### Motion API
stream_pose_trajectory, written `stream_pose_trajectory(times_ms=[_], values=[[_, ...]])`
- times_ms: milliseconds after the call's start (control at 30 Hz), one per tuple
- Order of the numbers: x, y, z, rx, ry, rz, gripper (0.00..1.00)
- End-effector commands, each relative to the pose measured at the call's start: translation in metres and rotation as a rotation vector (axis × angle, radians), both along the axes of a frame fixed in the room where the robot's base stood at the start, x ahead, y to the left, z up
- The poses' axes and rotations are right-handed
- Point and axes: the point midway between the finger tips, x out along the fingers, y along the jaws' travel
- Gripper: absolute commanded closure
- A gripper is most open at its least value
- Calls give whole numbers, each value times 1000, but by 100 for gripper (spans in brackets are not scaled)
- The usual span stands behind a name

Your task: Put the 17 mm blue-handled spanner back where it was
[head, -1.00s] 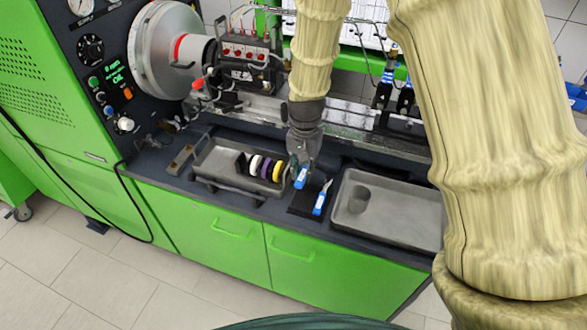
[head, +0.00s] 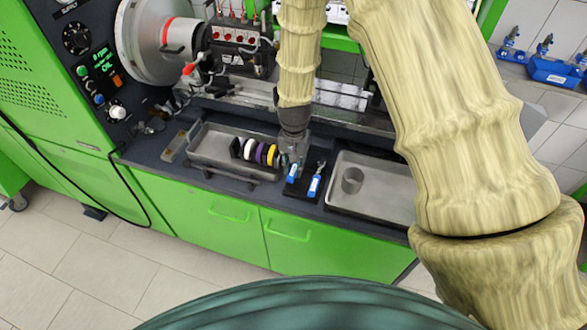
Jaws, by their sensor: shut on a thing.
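My gripper (head: 290,162) points down at the left part of a small dark mat (head: 300,195) on the bench. It is shut on a blue-handled spanner (head: 292,173), whose handle shows just below the fingers. The fingers hide the spanner's upper part. The held spanner is at the mat, beside a second blue-handled spanner (head: 315,186) that lies on it to the right. I cannot tell whether the held one touches the mat. The size marks are too small to read.
Left of the gripper, close by, a grey tray (head: 215,160) holds a row of coloured rings (head: 261,153). To the right, a grey tray (head: 385,205) holds a grey cup (head: 352,180). Bench machinery with a rail (head: 340,118) stands behind. Green cabinet doors (head: 235,220) are below.

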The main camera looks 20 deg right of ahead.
Motion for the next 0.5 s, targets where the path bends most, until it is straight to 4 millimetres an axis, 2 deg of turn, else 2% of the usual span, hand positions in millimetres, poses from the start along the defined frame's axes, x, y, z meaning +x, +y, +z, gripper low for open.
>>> stream_pose_trajectory(times_ms=[300,500], values=[[1,-1,-26,0,4,-1,100],[1,0,-27,0,2,0,100]])
